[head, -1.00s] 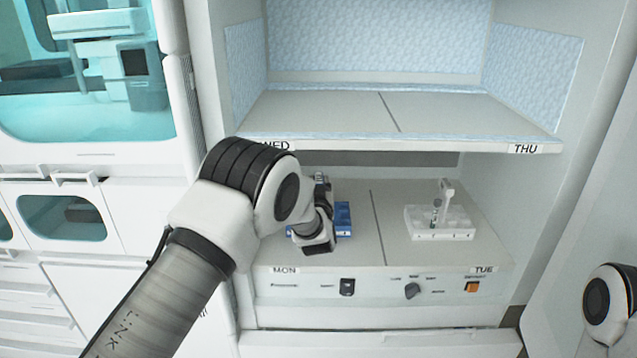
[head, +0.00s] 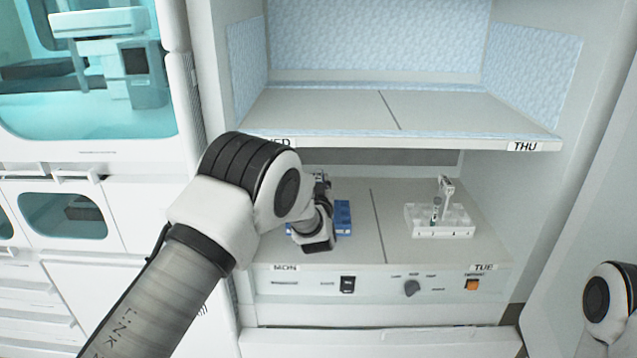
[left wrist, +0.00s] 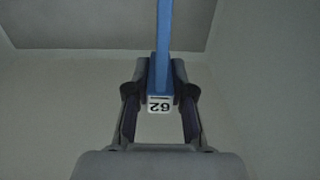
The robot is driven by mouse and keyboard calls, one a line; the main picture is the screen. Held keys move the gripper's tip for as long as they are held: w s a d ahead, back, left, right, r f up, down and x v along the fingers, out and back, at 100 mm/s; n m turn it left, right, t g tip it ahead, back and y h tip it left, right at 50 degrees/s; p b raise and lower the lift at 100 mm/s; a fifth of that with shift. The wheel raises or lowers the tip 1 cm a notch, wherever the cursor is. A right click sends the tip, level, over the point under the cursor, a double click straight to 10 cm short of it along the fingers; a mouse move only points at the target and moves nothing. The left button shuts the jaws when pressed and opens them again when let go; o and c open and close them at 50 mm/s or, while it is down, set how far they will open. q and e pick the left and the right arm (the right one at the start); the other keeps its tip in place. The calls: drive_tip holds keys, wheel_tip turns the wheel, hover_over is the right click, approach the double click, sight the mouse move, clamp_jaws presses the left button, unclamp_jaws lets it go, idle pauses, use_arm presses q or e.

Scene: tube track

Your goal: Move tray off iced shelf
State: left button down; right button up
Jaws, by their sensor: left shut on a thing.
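A blue tray (head: 343,212) stands in the lower compartment on the MON side, mostly hidden behind my left wrist. My left gripper (left wrist: 160,85) is shut on the blue tray's upright handle, which shows in the left wrist view as a blue bar (left wrist: 163,40) with a white number label (left wrist: 160,105) at its end. In the head view my left gripper is at the tray, its fingers largely hidden. The iced upper shelf (head: 440,110), with frosty walls and front edge, is empty on both visible halves, WED and THU. My right gripper is out of view.
A white tray (head: 440,229) with an upright handle and a tube stands on the TUE side of the lower shelf (head: 392,247). A dark line divides that shelf. The upper shelf's front edge (head: 400,143) overhangs the lower compartment. An open door (head: 585,215) stands at the right.

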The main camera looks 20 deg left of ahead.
use_arm(q)
drive_tip(key=shift+w+f, duration=0.1)
drive_tip(key=shift+f, duration=0.15)
drive_tip(key=shift+w+f+b, duration=0.1)
drive_tip(key=shift+f+b, duration=0.4)
drive_tip(key=shift+b, duration=0.1)
drive_tip(key=c, duration=0.9)
unclamp_jaws()
drive_tip(key=v, duration=1.2)
